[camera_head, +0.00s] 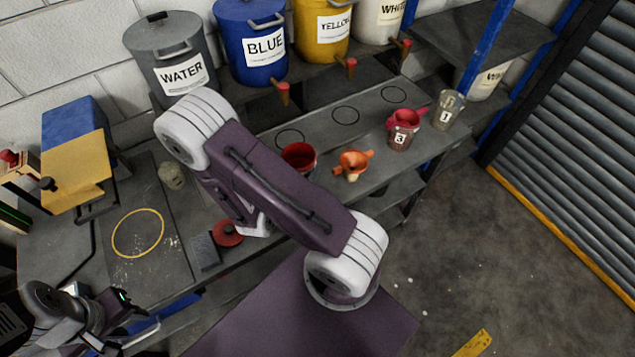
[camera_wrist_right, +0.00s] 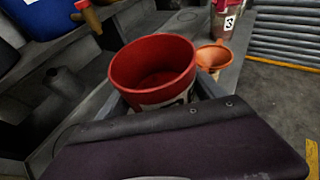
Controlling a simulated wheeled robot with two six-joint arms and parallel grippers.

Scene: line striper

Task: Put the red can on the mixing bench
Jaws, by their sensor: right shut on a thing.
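The red can (camera_head: 299,155) is open-topped with a white label and shows just behind my right arm in the head view. In the right wrist view the red can (camera_wrist_right: 152,72) is upright between the fingers of my right gripper (camera_wrist_right: 165,98), which is shut on it. Whether its base touches the grey surface is hidden. My arm hides the right gripper in the head view. A dark bench with a yellow ring (camera_head: 138,233) stands at the left. My left gripper (camera_head: 112,310) is at the lower left, away from the can; its jaw opening is unclear.
An orange funnel cup (camera_head: 353,163), a can marked 3 (camera_head: 402,130) and a metal can marked 1 (camera_head: 446,110) stand to the right. Labelled buckets with taps line the back. A red lid (camera_head: 228,233) lies at the front. The yellow ring is clear.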

